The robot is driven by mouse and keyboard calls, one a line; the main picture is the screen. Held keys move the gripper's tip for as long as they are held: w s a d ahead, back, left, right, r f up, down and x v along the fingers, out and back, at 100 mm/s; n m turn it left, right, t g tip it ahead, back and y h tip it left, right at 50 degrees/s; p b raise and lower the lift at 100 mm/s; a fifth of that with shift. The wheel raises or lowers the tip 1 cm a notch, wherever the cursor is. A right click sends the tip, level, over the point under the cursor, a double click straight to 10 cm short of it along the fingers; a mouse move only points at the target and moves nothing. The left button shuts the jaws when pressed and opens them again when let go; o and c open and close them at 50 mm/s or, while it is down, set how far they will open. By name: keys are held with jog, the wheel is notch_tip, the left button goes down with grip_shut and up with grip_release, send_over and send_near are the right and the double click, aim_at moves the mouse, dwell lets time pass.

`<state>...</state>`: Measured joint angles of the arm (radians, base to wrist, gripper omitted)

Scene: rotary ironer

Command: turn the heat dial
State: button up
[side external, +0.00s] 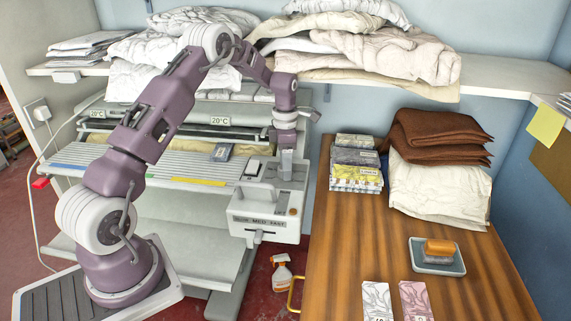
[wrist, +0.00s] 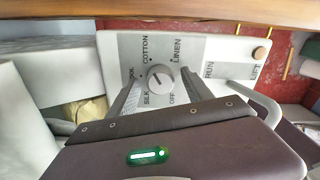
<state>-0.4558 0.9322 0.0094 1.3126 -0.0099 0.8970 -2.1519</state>
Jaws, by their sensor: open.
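The heat dial (wrist: 160,77) is a round grey knob on a grey panel (wrist: 133,46) marked COTTON, LINEN, SILK, OFF and a partly covered word ending in OL. My gripper (wrist: 162,80) is open, with one finger on each side of the dial. I cannot tell whether the fingers touch it. Which mark the dial points to is too small to read surely. In the side external view my gripper (side external: 286,166) points down over the back of the ironer's control box (side external: 262,222), and the dial is hidden there.
The wooden table (side external: 345,250) stands to the right, with folded cloth and boxes. A linen shelf (side external: 500,78) runs behind.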

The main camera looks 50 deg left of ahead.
grip_shut()
